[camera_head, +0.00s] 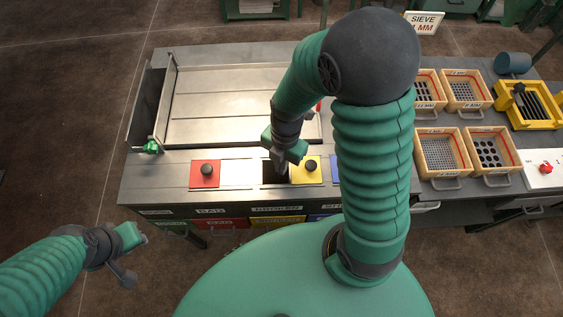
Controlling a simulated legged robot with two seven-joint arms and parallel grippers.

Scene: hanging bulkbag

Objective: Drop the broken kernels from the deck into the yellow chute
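The metal deck (235,105) is a flat, shiny tray behind the row of chutes. I cannot make out any kernels on its visible part; my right arm hides its right side. The yellow chute lid (307,169), with a black knob, sits just right of a dark open chute hole (271,174). The label "BROKEN" is on the front below. My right gripper (283,165) points down at the hole's right edge, by the yellow lid; whether its fingers are open, or hold anything, is unclear.
A red lid (204,178) with a black knob lies left of the hole. A blue lid (336,172) is partly hidden behind my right arm. Sieve trays (437,153) and a yellow frame (528,105) stand on the right table. The floor at left is clear.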

